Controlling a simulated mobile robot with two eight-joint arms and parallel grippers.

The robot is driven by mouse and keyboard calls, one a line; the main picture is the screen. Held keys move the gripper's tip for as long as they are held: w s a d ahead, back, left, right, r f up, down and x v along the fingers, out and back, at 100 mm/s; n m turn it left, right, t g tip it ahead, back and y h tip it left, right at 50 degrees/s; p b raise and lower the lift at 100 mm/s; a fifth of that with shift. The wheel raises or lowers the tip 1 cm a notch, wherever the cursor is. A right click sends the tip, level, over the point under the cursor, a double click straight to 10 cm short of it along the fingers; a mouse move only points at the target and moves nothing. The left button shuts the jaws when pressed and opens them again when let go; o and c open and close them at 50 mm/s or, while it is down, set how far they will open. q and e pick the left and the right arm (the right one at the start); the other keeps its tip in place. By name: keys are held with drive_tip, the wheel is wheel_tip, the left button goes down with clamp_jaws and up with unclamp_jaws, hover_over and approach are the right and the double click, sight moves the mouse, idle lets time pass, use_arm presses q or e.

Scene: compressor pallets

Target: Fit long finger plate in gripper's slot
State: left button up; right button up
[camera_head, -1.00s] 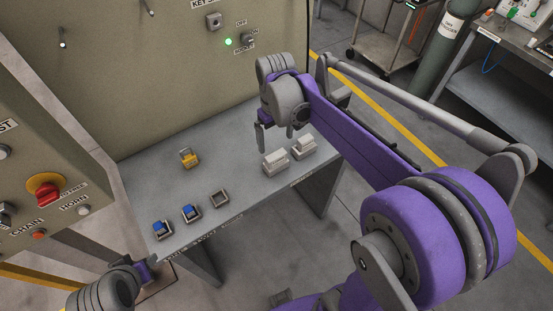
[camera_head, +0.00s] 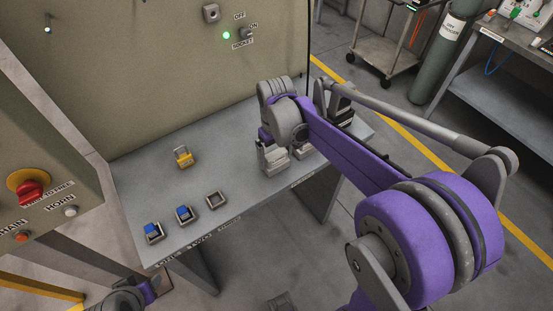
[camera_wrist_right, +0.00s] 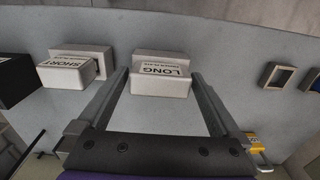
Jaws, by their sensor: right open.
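No slot on a gripper can be made out.
A pale block marked SHORT (camera_wrist_right: 66,76) stands beside the LONG one. Two holders with blue pieces (camera_head: 153,232) (camera_head: 184,214) and an empty square holder (camera_head: 216,200) line the bench front. A yellow padlock (camera_head: 183,157) lies behind them. A control box (camera_head: 40,170) overhangs at left.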

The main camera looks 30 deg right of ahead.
sight(276, 153)
idle(0.7)
clamp_jaws()
idle(0.3)
use_arm(q)
drive_tip(key=shift+r, duration=0.15)
use_arm(e)
drive_tip(key=shift+r, duration=0.15)
use_arm(q)
drive_tip(key=shift+w+r+p, duration=0.25)
drive_tip(key=shift+r+p, duration=0.35)
drive_tip(key=shift+r, duration=0.1)
drive_tip(key=shift+w+r+p, duration=0.25)
drive_tip(key=shift+r+p, duration=0.3)
drive_tip(key=shift+r, duration=0.2)
drive_tip(key=shift+w+r+p, duration=0.25)
drive_tip(key=shift+r+p, duration=0.35)
drive_tip(key=shift+r, duration=0.1)
use_arm(e)
drive_tip(key=shift+r, duration=2.85)
use_arm(q)
drive_tip(key=shift+r, duration=0.15)
use_arm(e)
drive_tip(key=shift+r, duration=0.3)
drive_tip(key=shift+f, duration=0.15)
